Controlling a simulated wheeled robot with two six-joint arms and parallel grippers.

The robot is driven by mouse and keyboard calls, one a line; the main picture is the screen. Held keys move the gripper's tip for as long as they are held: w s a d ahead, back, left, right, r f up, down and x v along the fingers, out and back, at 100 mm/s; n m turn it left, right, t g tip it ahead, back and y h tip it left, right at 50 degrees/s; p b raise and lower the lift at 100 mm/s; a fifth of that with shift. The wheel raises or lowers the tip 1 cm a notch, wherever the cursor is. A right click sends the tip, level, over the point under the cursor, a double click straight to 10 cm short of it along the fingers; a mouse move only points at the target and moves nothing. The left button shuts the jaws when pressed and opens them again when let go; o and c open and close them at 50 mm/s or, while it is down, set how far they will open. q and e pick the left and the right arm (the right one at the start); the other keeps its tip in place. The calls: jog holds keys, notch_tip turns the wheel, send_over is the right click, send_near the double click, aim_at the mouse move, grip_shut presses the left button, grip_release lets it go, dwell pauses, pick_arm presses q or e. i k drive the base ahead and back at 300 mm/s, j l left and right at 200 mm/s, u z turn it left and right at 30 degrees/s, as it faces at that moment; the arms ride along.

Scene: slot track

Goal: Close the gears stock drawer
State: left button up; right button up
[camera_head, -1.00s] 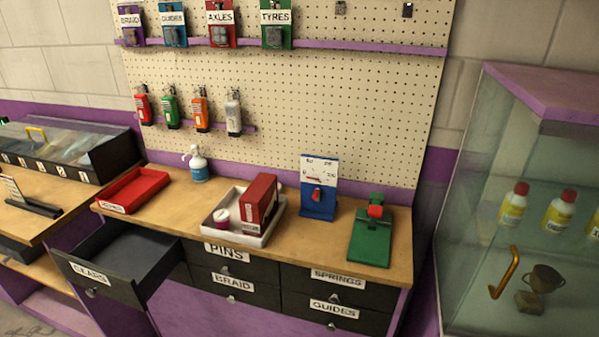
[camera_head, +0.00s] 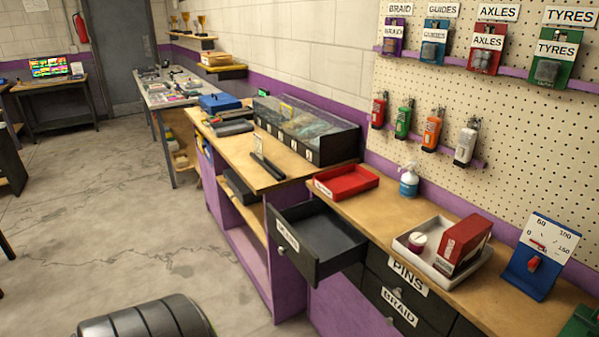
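The gears stock drawer (camera_head: 322,240) is dark grey and stands pulled far out from under the left end of the wooden counter. Its inside looks empty. Its front panel faces left, with a white label (camera_head: 286,232) seen at a steep angle and a small round knob (camera_head: 281,249). The pins drawer (camera_head: 408,273) and the braid drawer (camera_head: 398,306) to its right are shut. Neither of my grippers is in view, and nothing is seen touching the open drawer.
A red tray (camera_head: 346,181), a spray bottle (camera_head: 409,180) and a white tray (camera_head: 446,271) holding a red box stand on the counter. A lower workbench (camera_head: 240,160) is just left of the open drawer. Bare concrete floor (camera_head: 120,210) lies to the left.

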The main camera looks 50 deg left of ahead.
aim_at(320, 242)
jog(key=u, duration=1.8)
